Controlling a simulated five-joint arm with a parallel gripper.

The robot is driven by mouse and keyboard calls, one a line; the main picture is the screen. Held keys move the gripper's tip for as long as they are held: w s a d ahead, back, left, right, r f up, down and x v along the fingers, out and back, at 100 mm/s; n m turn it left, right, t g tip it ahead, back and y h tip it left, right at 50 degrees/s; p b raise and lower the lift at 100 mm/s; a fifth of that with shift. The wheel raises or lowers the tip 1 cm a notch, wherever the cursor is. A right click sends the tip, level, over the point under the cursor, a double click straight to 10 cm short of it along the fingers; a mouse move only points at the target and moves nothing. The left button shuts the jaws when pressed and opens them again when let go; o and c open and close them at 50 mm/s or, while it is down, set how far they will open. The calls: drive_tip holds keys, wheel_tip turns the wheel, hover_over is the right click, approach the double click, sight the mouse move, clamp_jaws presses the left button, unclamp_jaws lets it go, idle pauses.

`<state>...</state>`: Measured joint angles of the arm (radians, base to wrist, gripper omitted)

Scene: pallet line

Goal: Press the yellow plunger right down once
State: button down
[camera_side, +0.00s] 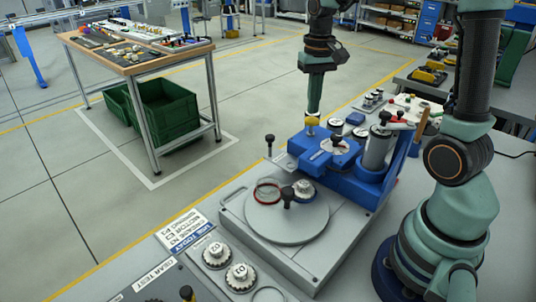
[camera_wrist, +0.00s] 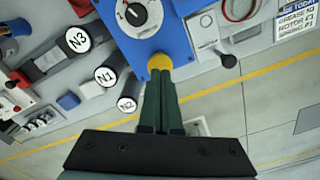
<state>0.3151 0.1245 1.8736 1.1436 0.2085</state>
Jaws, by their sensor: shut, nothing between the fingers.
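The yellow plunger (camera_side: 311,122) stands at the back corner of the blue fixture (camera_side: 325,150). In the wrist view the plunger (camera_wrist: 159,62) shows as a round yellow cap at the edge of the blue plate (camera_wrist: 175,38), just beyond my fingertips. My gripper (camera_side: 313,112) points straight down with its green fingers shut and empty, directly over the plunger. In the wrist view my gripper's tips (camera_wrist: 160,74) overlap the near edge of the yellow cap. The tips look at or very close to its top; I cannot tell whether they touch. The plunger's lower part is hidden.
A dial with a black pointer (camera_wrist: 135,14) sits on the blue plate. Round parts marked N1 (camera_wrist: 105,75), N2 (camera_wrist: 127,104) and N3 (camera_wrist: 78,40) stand nearby. A grey turntable (camera_side: 287,218) and a black-knobbed lever (camera_side: 269,140) are close by. Floor lies beyond the bench edge.

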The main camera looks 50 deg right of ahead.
sight(312, 118)
drive_tip(key=shift+f, duration=0.1)
idle(0.3)
drive_tip(key=shift+f, duration=1.9)
drive_tip(key=shift+r, duration=3.5)
drive_tip(key=s+a+r+n+t, duration=0.2)
drive_tip(key=s+a+n+t, duration=0.3)
drive_tip(key=a, duration=0.6)
drive_tip(key=shift+s+a+n+t, duration=0.3)
drive_tip(key=shift+s+a+n, duration=0.15)
drive_tip(key=shift+s, duration=0.9)
